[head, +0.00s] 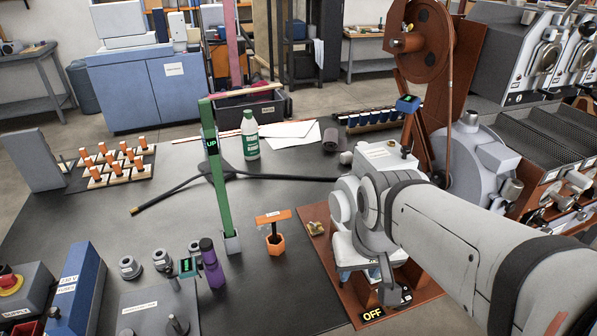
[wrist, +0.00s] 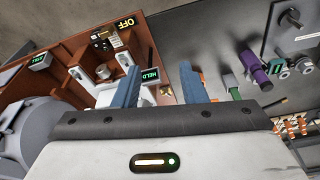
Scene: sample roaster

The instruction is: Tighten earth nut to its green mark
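My gripper (wrist: 158,66) shows in the wrist view as two blue fingers held well apart, with nothing clearly between them. It is over the brown panel (wrist: 150,45). In the head view a brass fitting (head: 316,228) sits on the brown base plate (head: 318,250), left of my arm. I cannot make out a green mark on it. My arm hides much of the plate. An orange T-handled tool (head: 273,217) stands in an orange hexagonal holder (head: 275,244).
A green post (head: 219,185) reading UP stands left of the orange tool. An OFF sign (head: 372,315) is on the plate's front edge.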

